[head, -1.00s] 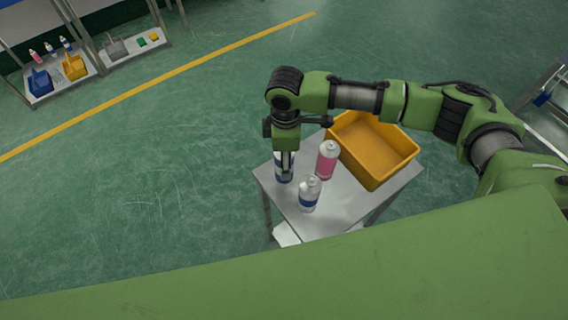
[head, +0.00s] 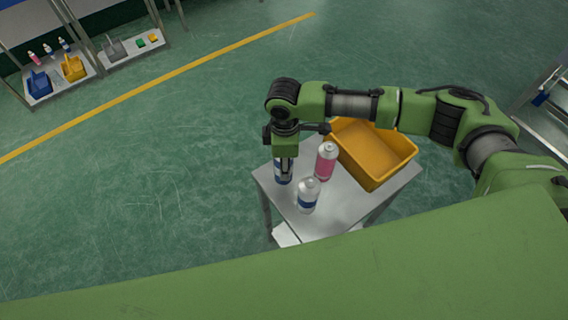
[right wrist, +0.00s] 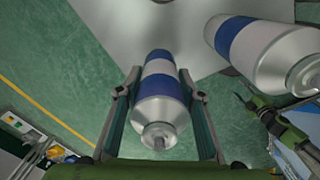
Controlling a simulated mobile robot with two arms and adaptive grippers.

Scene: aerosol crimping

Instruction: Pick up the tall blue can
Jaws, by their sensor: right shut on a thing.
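The tall blue can (head: 279,174) stands near the left corner of the small grey table, mostly hidden by my right gripper (head: 287,171). In the right wrist view the can (right wrist: 160,90), silver with blue and white bands, lies between the two fingers of my right gripper (right wrist: 162,98), which is shut on it. I cannot tell whether its base touches the table. A green and black part at the lower right of the right wrist view looks like my left arm; its gripper's state is unclear. The left arm does not show in the head view.
A blue-and-white can (head: 308,196) stands close by, also large in the right wrist view (right wrist: 262,52). A pink can (head: 326,162) stands beside a yellow bin (head: 375,152) on the grey table (head: 345,205). Stocked shelves (head: 100,70) are far left.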

